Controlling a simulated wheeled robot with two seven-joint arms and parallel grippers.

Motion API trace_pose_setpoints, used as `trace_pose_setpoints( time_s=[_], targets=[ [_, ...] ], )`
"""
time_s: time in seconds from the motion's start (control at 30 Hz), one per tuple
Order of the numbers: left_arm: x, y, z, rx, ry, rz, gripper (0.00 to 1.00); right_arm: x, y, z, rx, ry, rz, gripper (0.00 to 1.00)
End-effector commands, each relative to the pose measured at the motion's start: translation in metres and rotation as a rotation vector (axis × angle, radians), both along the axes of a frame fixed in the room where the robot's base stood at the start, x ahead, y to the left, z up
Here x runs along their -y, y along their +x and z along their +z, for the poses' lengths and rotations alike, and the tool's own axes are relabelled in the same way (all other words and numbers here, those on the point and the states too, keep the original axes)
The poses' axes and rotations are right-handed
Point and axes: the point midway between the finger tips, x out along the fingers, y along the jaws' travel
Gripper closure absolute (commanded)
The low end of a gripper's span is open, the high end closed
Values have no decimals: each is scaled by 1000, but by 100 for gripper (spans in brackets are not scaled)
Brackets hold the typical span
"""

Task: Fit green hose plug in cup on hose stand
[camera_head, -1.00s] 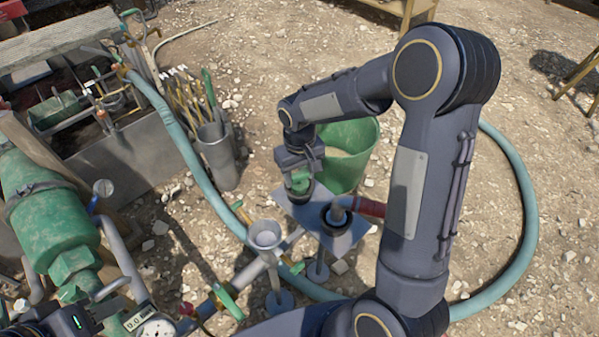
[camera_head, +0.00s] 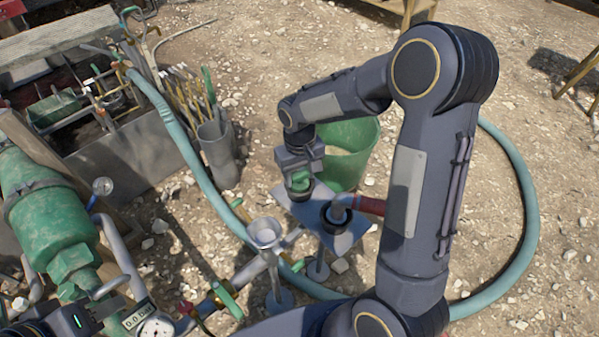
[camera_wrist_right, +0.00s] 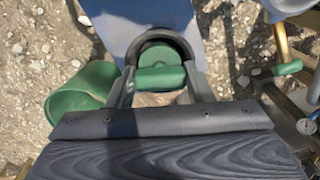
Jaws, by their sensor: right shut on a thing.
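The green hose plug (camera_head: 300,180) is at the dark round cup (camera_head: 301,196) on the far part of the hose stand's grey plate (camera_head: 345,243). My right gripper (camera_head: 301,174) points down over this cup. In the right wrist view its fingers (camera_wrist_right: 160,84) are shut on the bar handle of the plug (camera_wrist_right: 160,78). The plug's round body shows within the cup's dark rim (camera_wrist_right: 160,36); how deep it sits is hidden. My left gripper (camera_head: 72,322) is partly in view at the bottom left; its fingers cannot be made out.
A second dark cup (camera_head: 337,212) on the plate holds a pipe end with a red hose. A green bucket (camera_head: 352,150) stands behind the plate. A teal hose (camera_head: 525,190) curves around the stand on the ground.

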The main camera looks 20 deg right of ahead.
Motion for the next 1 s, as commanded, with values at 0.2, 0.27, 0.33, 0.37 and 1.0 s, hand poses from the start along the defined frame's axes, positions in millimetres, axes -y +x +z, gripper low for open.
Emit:
trace_pose_setpoints(
  time_s=[0.2, 0.27, 0.33, 0.37, 1.0],
  targets=[
    [0, 0, -2, 0, 0, 0, 64, 0, 0, -3, 0, 0, 0, 51],
    [0, 0, -2, 0, 0, 0, 64, 0, 0, -3, 0, 0, 0, 43],
    [0, 0, -2, 0, 0, 0, 64, 0, 0, -3, 0, 0, 0, 34],
    [0, 0, -2, 0, 0, 0, 64, 0, 0, -3, 0, 0, 0, 30],
    [0, 0, 12, 0, 0, 0, 64, 0, 1, 50, 4, 0, 1, 28]
  ],
)
